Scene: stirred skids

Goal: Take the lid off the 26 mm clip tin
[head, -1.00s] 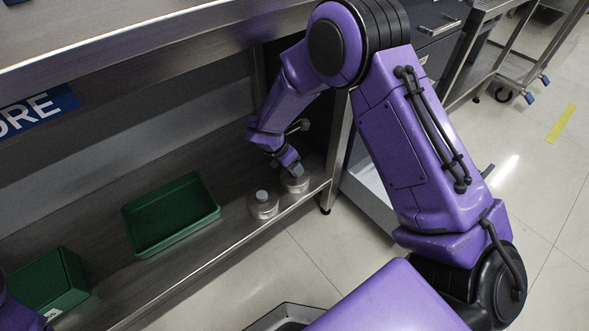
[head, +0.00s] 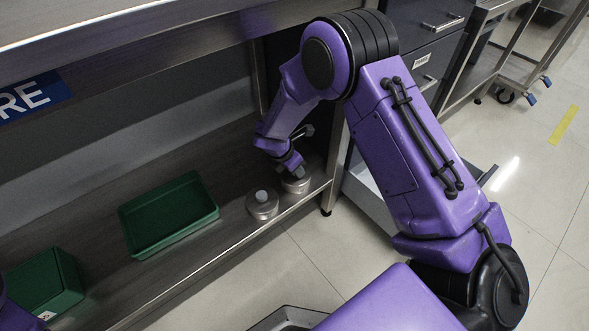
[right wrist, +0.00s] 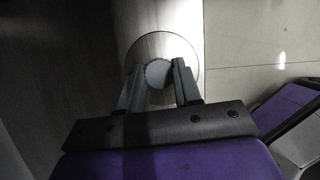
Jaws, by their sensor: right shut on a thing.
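Two round, pale metal tins stand near the shelf's front edge, each with a knobbed lid. The left tin (head: 262,206) is free, its pale knob showing on top. The right tin (head: 297,185) is under my right gripper (head: 291,165), which points down onto it. In the right wrist view, my right gripper (right wrist: 158,75) is shut on the round grey knob (right wrist: 159,72) of the tin's lid (right wrist: 163,47). The lid appears seated on the tin. No size marking is readable, so I cannot tell which is the 26 mm tin. My left gripper is out of view.
A green tray (head: 168,214) lies on the shelf (head: 100,225) to the left, with a green bin (head: 45,283) further left. An upper shelf edge (head: 150,65) runs overhead. A steel post (head: 338,165) stands close right of the tins.

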